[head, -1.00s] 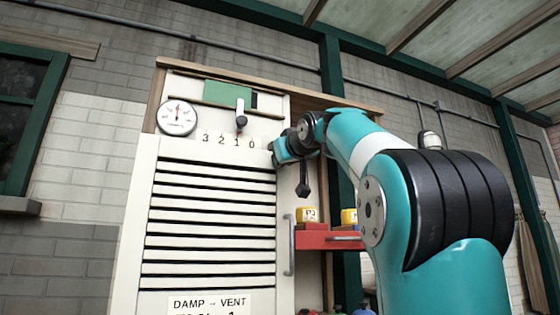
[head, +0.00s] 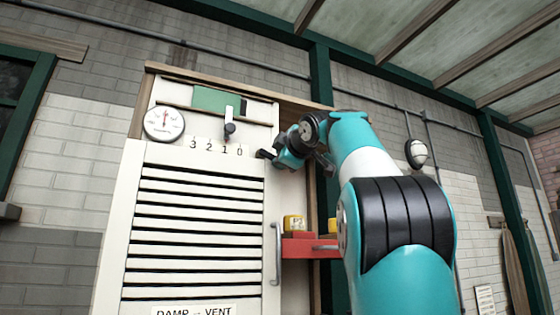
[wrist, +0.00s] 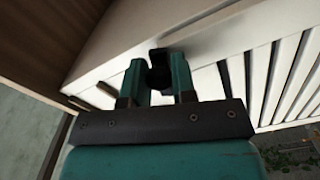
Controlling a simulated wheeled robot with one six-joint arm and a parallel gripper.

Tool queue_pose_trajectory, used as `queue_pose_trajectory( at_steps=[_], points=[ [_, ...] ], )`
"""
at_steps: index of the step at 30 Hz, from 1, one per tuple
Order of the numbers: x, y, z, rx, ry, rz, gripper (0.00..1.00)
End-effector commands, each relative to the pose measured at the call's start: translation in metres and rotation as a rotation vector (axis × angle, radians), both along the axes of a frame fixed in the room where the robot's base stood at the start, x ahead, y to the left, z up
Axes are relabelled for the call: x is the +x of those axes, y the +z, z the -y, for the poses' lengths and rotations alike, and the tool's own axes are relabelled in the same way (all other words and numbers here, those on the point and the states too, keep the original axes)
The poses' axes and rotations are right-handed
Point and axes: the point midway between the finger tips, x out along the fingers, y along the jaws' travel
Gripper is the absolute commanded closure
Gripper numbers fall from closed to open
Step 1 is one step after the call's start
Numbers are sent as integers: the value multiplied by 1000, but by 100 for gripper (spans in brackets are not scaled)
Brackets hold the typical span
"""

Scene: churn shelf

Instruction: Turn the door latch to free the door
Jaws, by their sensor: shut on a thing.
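The white slatted door (head: 130,235) stands closed-looking in the head view, with a vertical grey handle (head: 277,255) on its right side. My gripper (head: 265,155) is at the door's upper right corner. In the wrist view, the two teal fingers of my gripper (wrist: 157,85) are shut around a small black latch (wrist: 158,56) at the door's pale edge. Most of the latch's lower part is between the fingers. In the head view the latch is too small and covered to make out.
A round dial (head: 163,123) and a green slide panel (head: 208,99) with a black-tipped lever (head: 229,128) are above the door. A red drawer or shelf (head: 298,248) bearing a yellow tin (head: 293,223) is right of the door, below my arm.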

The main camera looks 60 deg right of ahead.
Motion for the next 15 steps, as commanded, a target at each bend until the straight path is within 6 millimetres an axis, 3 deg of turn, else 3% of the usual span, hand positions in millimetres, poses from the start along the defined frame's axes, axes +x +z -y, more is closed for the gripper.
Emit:
queue_pose_trajectory(
  at_steps=[15],
  points=[
    [-1, 15, 2, -263, 0, -159, 99]
  ],
)
